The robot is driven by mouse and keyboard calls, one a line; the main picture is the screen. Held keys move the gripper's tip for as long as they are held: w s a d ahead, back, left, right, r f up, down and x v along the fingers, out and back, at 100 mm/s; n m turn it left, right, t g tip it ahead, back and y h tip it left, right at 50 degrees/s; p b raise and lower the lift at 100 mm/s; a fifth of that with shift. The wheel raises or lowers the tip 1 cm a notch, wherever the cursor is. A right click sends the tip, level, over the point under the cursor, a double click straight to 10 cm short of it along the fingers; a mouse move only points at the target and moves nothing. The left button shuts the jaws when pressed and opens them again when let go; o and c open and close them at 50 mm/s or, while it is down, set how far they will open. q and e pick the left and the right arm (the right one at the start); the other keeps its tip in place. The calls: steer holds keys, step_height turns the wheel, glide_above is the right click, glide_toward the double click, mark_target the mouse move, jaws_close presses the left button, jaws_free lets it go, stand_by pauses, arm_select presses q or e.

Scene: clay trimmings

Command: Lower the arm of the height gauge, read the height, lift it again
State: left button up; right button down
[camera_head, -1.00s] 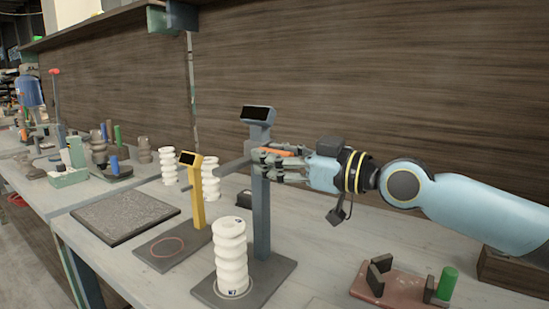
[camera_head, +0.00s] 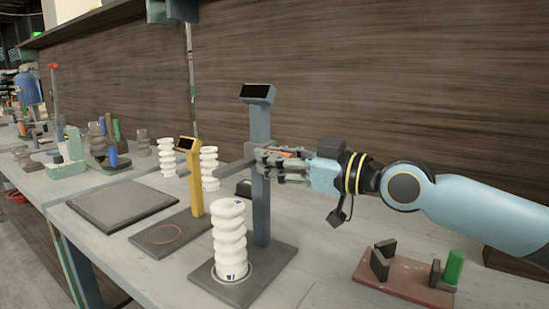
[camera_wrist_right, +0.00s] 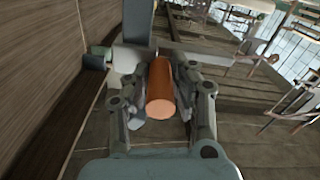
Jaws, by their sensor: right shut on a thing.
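The height gauge has a blue-grey post (camera_head: 261,200), a dark display (camera_head: 257,94) on top and a flat grey base (camera_head: 281,256). Its arm (camera_head: 233,170) sticks out left from a slider on the post. A white ribbed clay piece (camera_head: 229,238) stands upright on the base, with a clear gap between its top and the arm. My right gripper (camera_head: 274,158) is shut on the gauge's orange handle (camera_head: 287,153), beside the post. In the wrist view the orange handle (camera_wrist_right: 160,90) lies between the fingers. The display's reading is too small to tell. My left gripper is out of view.
A yellow gauge (camera_head: 194,180) stands left of the post, with white ribbed pieces (camera_head: 209,168) behind it. A dark slab (camera_head: 122,205) lies further left. A reddish stand (camera_head: 405,279) with a green cylinder (camera_head: 454,267) is at the front right. A wooden wall rises behind.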

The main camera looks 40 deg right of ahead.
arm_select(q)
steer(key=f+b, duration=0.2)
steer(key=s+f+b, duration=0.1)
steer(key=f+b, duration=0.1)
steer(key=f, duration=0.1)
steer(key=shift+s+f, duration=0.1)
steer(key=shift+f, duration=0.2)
arm_select(e)
step_height(320, 180, down, 6)
steer(key=shift+f, duration=0.1)
steer(key=c, duration=1.1)
jaws_free()
steer(key=shift+r, duration=5.1)
